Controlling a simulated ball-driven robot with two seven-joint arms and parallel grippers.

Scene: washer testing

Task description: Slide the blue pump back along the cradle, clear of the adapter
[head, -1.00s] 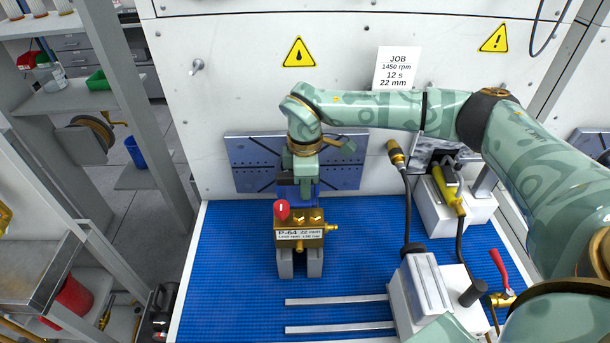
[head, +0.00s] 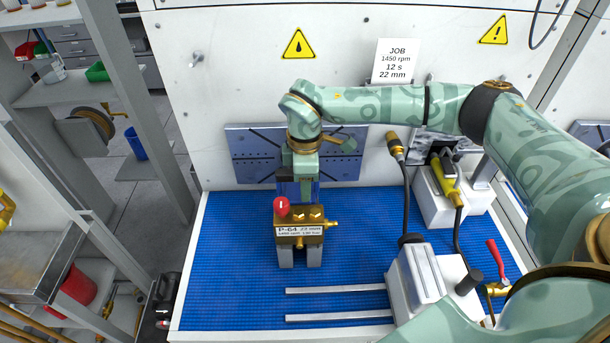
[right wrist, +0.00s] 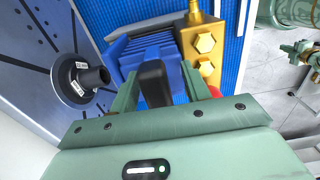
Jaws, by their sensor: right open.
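The blue pump (head: 285,190) has a brass front block (head: 300,238) labelled P-64 and sits on the grey cradle (head: 286,258). In the right wrist view its finned blue body (right wrist: 140,50) lies just beyond my fingers. The dark adapter (right wrist: 95,78) stands out from the wall plate there. A narrow gap shows between adapter and pump, partly hidden by my gripper. My right gripper (head: 300,178) is over the pump's rear and open. In the wrist view its fingers (right wrist: 158,90) stand either side of a black upright piece. My left gripper is not in view.
The blue mat (head: 230,270) is clear left of the cradle. Two metal strips (head: 335,291) lie in front. A white box (head: 420,280) and a red-handled valve (head: 497,262) stand right.

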